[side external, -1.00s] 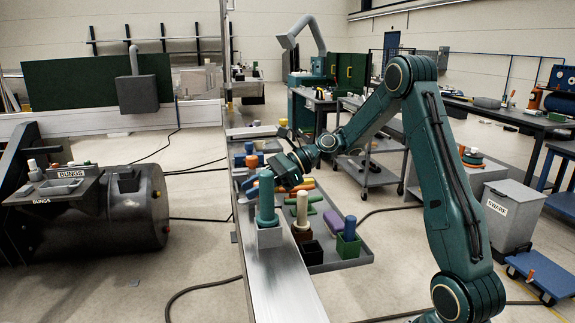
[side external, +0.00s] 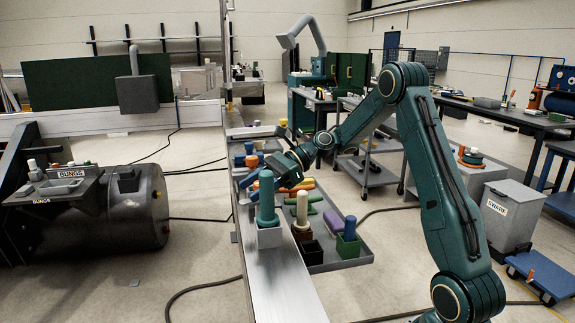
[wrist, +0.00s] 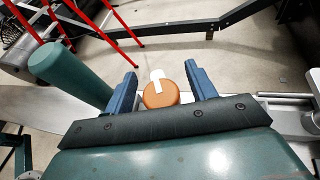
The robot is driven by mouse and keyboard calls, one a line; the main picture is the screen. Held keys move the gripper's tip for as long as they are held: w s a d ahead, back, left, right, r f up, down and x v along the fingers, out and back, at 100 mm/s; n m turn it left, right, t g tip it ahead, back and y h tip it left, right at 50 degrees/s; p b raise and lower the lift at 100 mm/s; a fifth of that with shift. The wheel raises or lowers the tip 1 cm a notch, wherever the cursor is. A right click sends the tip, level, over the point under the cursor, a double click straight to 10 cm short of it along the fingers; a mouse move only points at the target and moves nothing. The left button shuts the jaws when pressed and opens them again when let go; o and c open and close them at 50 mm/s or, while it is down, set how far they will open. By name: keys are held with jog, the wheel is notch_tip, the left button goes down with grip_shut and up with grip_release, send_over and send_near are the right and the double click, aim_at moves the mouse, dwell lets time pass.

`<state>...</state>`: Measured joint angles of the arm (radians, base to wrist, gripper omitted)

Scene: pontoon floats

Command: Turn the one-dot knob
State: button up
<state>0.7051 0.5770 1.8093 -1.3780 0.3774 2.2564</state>
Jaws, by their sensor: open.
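My gripper (wrist: 162,82) is open in the wrist view, with one blue finger on each side. An orange round knob (wrist: 160,99) with a white bar across it shows between the fingers, with gaps on both sides. I see no dots on it, so I cannot tell if it is the one-dot knob. In the side external view my gripper (side external: 279,170) is over the metal beam, just behind the teal cylinder; the knob between the fingers cannot be made out there.
A teal cylinder (side external: 266,200) stands upright in a white block on the metal beam (side external: 282,285). It also rises close by the left finger in the wrist view (wrist: 72,72). A grey tray (side external: 362,255) with coloured cylinders and blocks lies right of the beam.

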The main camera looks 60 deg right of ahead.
jog(key=shift+m+t, duration=0.5)
